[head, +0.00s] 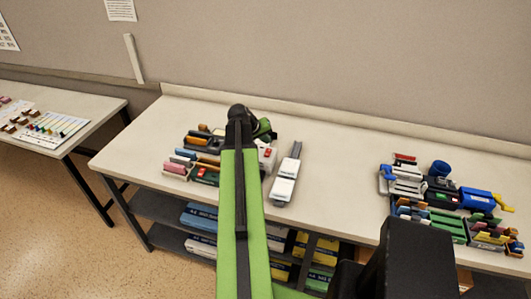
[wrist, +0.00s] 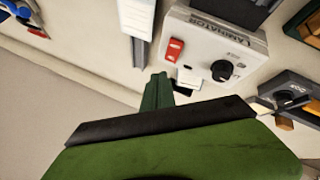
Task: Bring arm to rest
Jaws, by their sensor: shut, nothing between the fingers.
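My green arm reaches forward over the long table (head: 330,160) in the head view, and its black wrist end is above the table's left part. My gripper (wrist: 157,88) shows in the wrist view as green fingers closed together with nothing held. The fingertips appear just in front of a grey laminator (wrist: 205,50) with a red switch and a black dial. I cannot tell whether they touch it. In the head view the arm partly covers the laminator (head: 267,156).
A long white device (head: 287,180) lies right of the arm. Small coloured items (head: 190,165) crowd the left. A cluster with a blue machine (head: 480,199) stands at the right. The table's middle is clear. A wall rises behind; a second table (head: 95,105) stands left.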

